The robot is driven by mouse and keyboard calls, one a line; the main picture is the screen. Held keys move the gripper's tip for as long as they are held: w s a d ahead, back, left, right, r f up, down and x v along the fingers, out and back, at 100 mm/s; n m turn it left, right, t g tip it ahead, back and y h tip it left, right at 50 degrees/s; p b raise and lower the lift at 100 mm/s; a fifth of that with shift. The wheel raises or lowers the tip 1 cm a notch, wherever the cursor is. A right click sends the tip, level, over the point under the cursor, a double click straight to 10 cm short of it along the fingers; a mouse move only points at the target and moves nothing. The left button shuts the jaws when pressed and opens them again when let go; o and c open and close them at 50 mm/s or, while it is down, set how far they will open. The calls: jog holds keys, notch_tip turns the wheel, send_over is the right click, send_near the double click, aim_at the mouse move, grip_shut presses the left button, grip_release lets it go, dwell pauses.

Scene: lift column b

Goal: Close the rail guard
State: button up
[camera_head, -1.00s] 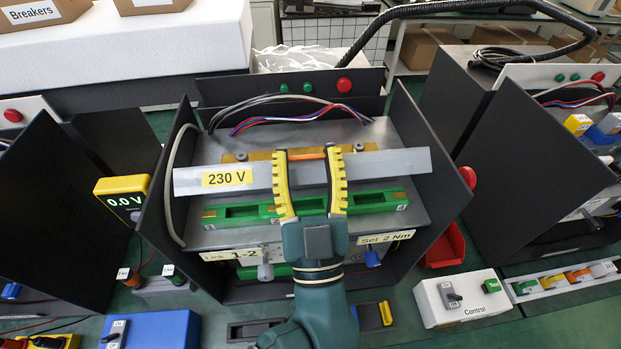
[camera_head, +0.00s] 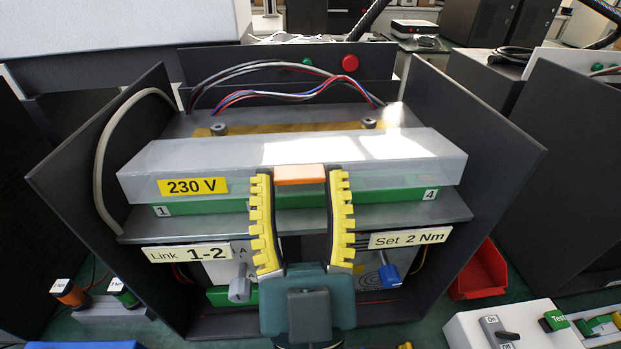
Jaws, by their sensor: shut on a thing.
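The rail guard (camera_head: 390,160) is a long translucent cover with a yellow 230 V label (camera_head: 192,187) and an orange tab (camera_head: 299,174) on its front edge. It lies lengthwise over the green terminal rail (camera_head: 400,200), whose front shows through and below the cover. I cannot tell whether the guard touches the shelf. My gripper (camera_head: 300,178) reaches in from the front, its two yellow ribbed fingers on either side of the orange tab, shut on it. The back of the rail is hidden under the guard.
Dark panels stand left (camera_head: 85,170) and right (camera_head: 470,170) of the grey shelf (camera_head: 220,220). Loose wires (camera_head: 290,90) arch behind the guard. A grey knob (camera_head: 240,290) and blue knob (camera_head: 389,275) sit below, beside my gripper. A red bin (camera_head: 480,275) and control box (camera_head: 500,325) stand right.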

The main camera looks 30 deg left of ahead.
jog(key=shift+w+a+f+b, duration=0.15)
jog(key=shift+f+b, duration=0.15)
jog(key=shift+f, duration=0.65)
